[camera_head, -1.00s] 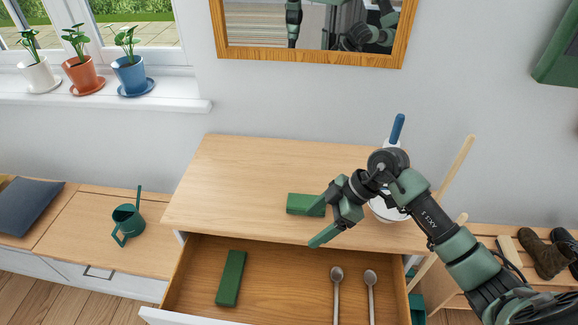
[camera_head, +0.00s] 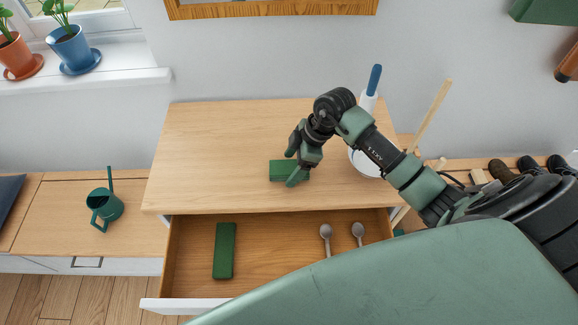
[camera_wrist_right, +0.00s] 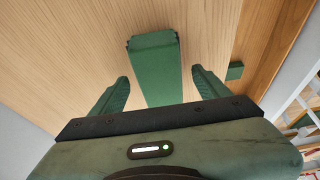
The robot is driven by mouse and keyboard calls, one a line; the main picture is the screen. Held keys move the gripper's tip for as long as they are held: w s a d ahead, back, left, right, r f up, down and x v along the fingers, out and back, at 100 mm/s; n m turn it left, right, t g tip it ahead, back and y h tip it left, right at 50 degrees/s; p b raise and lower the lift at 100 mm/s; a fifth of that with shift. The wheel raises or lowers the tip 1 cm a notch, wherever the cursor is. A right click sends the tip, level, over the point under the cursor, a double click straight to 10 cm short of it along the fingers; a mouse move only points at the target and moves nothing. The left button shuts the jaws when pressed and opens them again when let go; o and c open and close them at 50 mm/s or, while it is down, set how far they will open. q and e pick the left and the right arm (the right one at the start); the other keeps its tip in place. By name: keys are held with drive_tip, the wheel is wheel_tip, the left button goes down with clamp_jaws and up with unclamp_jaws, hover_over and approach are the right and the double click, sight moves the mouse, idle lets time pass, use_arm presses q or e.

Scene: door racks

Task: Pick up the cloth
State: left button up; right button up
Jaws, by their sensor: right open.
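A dark green, flat folded piece that looks like the cloth (camera_head: 279,171) lies on the wooden dresser top near its front edge. My right gripper (camera_head: 291,167) is over its right end, with jaws open. In the right wrist view the green piece (camera_wrist_right: 157,70) lies lengthwise between the two open fingers (camera_wrist_right: 160,80), with a gap on each side. A second green, longer piece (camera_head: 224,250) lies in the open drawer. I cannot tell for sure which piece is the cloth. My left gripper is not in view.
The open drawer (camera_head: 285,265) also holds two spoons (camera_head: 326,236). A white bowl (camera_head: 362,163) and a blue-handled tool (camera_head: 374,80) stand behind my right forearm. A green watering can (camera_head: 106,206) stands on the left bench. The dresser top's left half is clear.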

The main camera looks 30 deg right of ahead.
drive_tip(key=shift+a+f, duration=0.1)
drive_tip(key=shift+f, duration=0.1)
drive_tip(key=shift+r, duration=0.1)
drive_tip(key=c, duration=1.6)
